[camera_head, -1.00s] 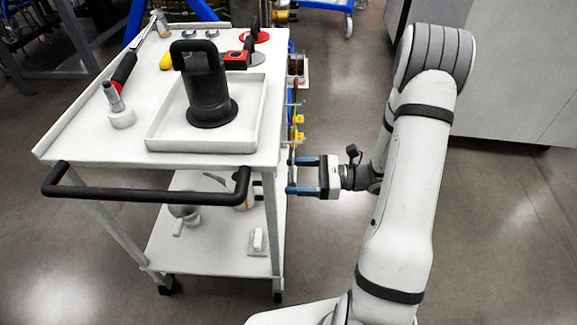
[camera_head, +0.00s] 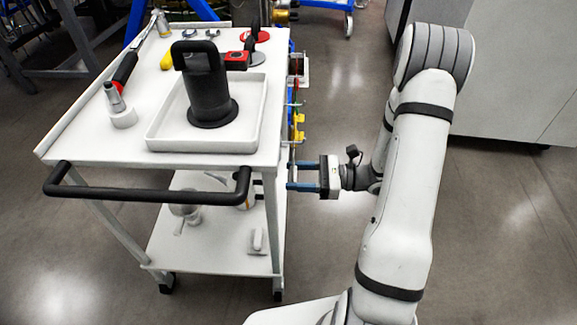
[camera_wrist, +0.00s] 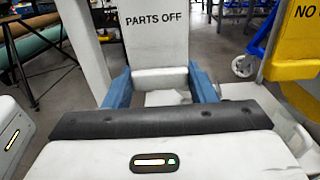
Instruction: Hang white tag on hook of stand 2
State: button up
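The white tag (camera_wrist: 155,35) with the black words "PARTS OFF" hangs upright in the wrist view. My gripper (camera_wrist: 160,78) has its two blue fingers well apart, one at each side edge of the tag's lower part. I cannot tell whether the fingers press on the edges. In the head view my gripper (camera_head: 293,175) is beside the right side of the white cart (camera_head: 75,135), below its top. The tag cannot be made out there, and neither the hook nor stand 2 can be identified.
A yellow sign (camera_wrist: 298,45) starting with "NO" hangs close on the right in the wrist view. The cart top holds a white tray (camera_head: 158,135) with a black handled part (camera_head: 205,95) and several tools. A grey cabinet (camera_head: 500,90) stands behind right.

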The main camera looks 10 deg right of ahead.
jog(key=c, duration=0.8)
jog(key=shift+s+d, duration=0.3)
jog(key=shift+d, duration=0.3)
jog(key=shift+v, duration=1.25)
